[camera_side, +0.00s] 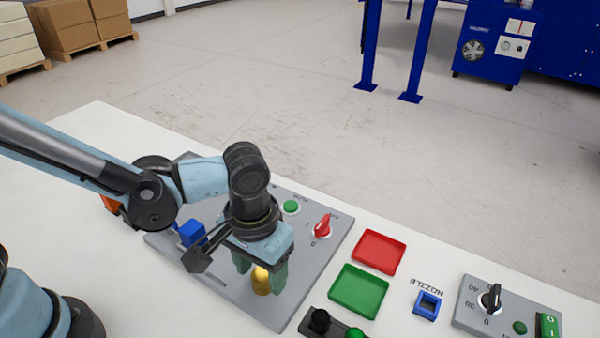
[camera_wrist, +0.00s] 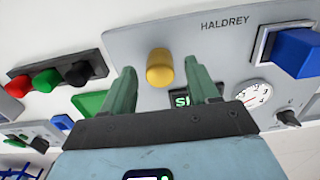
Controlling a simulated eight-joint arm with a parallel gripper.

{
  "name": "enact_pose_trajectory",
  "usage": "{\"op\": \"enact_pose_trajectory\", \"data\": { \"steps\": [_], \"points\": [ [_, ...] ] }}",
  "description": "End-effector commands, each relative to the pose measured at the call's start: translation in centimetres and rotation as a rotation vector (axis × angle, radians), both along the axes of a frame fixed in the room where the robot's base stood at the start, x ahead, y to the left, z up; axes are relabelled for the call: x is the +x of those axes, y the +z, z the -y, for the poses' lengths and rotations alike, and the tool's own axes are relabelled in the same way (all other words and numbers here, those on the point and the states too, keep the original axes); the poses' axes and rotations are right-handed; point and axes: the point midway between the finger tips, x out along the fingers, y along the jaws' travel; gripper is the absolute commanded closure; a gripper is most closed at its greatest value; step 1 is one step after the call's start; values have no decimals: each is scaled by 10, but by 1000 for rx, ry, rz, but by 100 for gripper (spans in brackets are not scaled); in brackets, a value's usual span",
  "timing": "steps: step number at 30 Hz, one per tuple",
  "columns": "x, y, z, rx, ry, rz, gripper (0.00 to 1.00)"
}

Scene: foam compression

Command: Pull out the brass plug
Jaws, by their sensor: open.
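The brass plug (camera_side: 262,280) is a yellow-gold cylinder standing up from the grey panel (camera_side: 322,262). In the wrist view the brass plug (camera_wrist: 159,68) shows between and beyond the two green fingers, with a gap on each side. My gripper (camera_side: 262,274) is over the panel with its green fingers pointing down on either side of the plug. In the wrist view my gripper (camera_wrist: 158,82) is open and holds nothing. I cannot tell how deep the plug sits.
A red switch (camera_side: 322,226) and green button (camera_side: 291,207) stand on the panel. A blue block (camera_side: 192,233) is left of the gripper. Red (camera_side: 379,252) and green (camera_side: 358,291) trays, a blue nozzle holder (camera_side: 427,305) and a control box (camera_side: 505,308) lie right.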

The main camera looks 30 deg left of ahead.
Motion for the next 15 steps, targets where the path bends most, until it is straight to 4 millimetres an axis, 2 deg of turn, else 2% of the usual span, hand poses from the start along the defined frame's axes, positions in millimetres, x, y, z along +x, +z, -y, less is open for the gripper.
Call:
{"op": "enact_pose_trajectory", "data": {
  "steps": [8, 15],
  "points": [
    [0, 0, 0, 0, 0, 0, 40],
    [0, 0, 0, 0, 0, 0, 76]
  ]
}}
